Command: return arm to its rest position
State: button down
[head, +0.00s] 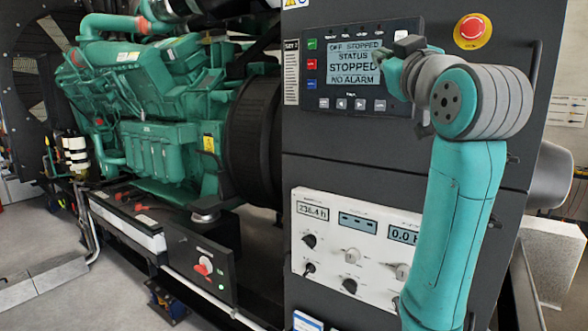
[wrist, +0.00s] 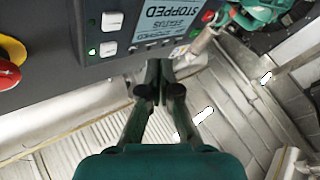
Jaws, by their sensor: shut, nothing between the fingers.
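My gripper (head: 386,68) is in front of the right edge of the dark controller in the head view, partly hidden by my own wrist. In the wrist view its two fingers (wrist: 160,70) are together and empty, just in front of the panel's lower edge. I cannot tell from the pictures whether they touch anything. My arm is raised and bent in front of the right side of the cabinet. The controller screen (head: 352,66) reads "STOPPED" and "NO ALARM"; it shows upside down in the wrist view (wrist: 160,22).
A red emergency stop button (head: 473,29) on a yellow ring is close above my wrist. A white panel (head: 325,262) with gauges and knobs is below, partly behind my arm. The green engine (head: 155,130) stands left. Open floor (head: 30,240) shows at far left.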

notch_tip(320, 180, down, 30)
jog(key=w+m+g+h, duration=0.1)
jog(key=w+m, duration=0.2)
jog(key=s+d+f+m+g+h, duration=0.1)
jog(key=s+f, duration=0.5)
jog(key=f, duration=0.6)
jog(key=s+f+g, duration=0.1)
jog(key=s+f, duration=0.5)
jog(key=f, duration=0.7)
jog(key=s+f+m+g, duration=0.1)
jog(key=s+f, duration=0.5)
jog(key=s, duration=0.4)
jog(key=s+f+m, duration=0.1)
jog(key=s+f, duration=0.6)
jog(key=s, duration=0.3)
jog(key=s+g, duration=0.2)
jog(key=s, duration=2.1)
jog(key=shift+s+r+m+h, duration=0.3)
jog(key=shift+s+r, duration=0.05)
jog(key=shift+s, duration=0.05)
